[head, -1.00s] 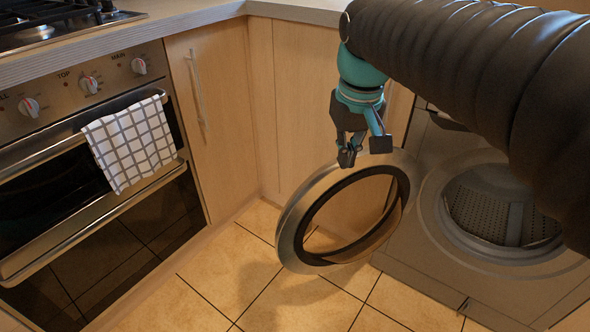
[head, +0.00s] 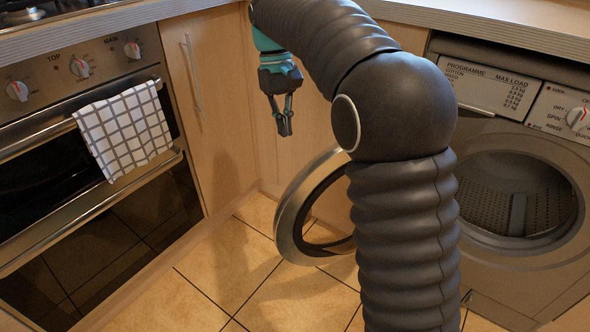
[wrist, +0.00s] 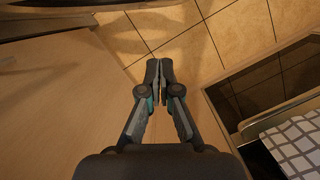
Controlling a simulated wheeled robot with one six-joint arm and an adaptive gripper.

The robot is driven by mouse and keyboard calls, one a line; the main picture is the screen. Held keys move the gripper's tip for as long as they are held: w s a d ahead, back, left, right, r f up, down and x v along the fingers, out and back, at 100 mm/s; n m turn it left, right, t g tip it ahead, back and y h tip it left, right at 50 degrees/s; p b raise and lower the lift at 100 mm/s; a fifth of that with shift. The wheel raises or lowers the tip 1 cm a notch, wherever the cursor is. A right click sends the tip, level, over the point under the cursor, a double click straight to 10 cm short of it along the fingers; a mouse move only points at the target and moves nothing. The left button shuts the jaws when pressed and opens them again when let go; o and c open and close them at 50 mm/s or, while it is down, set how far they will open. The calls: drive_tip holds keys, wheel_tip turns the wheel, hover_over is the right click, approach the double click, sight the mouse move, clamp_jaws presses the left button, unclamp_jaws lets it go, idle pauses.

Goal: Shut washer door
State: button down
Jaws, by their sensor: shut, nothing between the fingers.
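The washer (head: 490,265) stands at the right in the head view, with its round drum opening (head: 515,200) uncovered. The washer door (head: 291,222), a silver ring with a dark inner rim, stands swung wide open to the left of the drum. My arm hides its right part. My gripper (head: 285,130) is shut and empty, above and to the left of the door's upper edge, in front of the cupboards and apart from the door. In the wrist view the fingertips of my gripper (wrist: 159,65) point down towards the tiled floor.
An oven (head: 90,190) with a checked towel (head: 124,130) on its handle stands at the left. Wooden cupboards (head: 215,90) fill the corner, under a worktop (head: 480,28). The tiled floor (head: 225,265) between oven and door is clear.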

drive_tip(key=s+d+f+b, duration=0.2)
drive_tip(key=s+f+b, duration=0.1)
drive_tip(key=s+f, duration=0.2)
drive_tip(key=shift+x, duration=1.4)
